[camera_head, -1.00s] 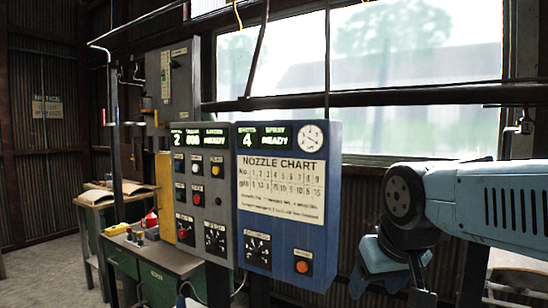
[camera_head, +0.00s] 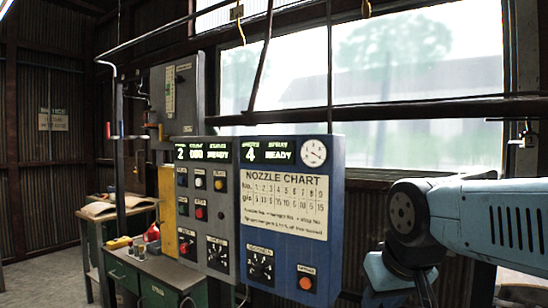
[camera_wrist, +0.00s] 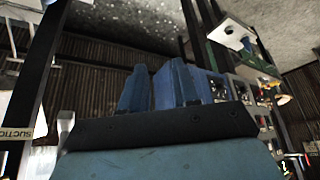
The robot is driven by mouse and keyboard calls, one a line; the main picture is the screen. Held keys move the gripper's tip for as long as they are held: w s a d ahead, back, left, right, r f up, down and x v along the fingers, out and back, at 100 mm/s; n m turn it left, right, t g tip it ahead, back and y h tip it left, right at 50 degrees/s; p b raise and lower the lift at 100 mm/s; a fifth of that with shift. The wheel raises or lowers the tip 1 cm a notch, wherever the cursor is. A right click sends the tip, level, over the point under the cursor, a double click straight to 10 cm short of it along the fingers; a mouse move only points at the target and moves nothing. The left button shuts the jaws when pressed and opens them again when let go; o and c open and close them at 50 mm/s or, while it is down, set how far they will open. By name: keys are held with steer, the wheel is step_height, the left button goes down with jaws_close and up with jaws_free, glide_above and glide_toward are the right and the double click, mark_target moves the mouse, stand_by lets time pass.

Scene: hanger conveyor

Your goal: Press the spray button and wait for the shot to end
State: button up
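The blue control box (camera_head: 335,205) stands on the right of the panel pair, with a nozzle chart on its face. Its display (camera_head: 266,152) shows 4 and "SPRAY READY". An orange button (camera_head: 306,283) sits at its lower right, below the chart; its label is too blurred to read. A black selector dial (camera_head: 261,265) is left of that button. My gripper's two blue fingers stand close together in the wrist view (camera_wrist: 155,90), with nothing seen between them. Whether they are fully shut is unclear. My arm is right of the box in the head view; no contact with the button shows.
A grey panel (camera_head: 226,205) with several buttons and a dial adjoins the box on the left. A green cabinet (camera_head: 150,285) with small items stands below left. A dark horizontal beam (camera_head: 430,108) crosses the window. A vertical pipe (camera_head: 119,150) stands farther left.

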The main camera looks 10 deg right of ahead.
jaws_close()
stand_by(1.2)
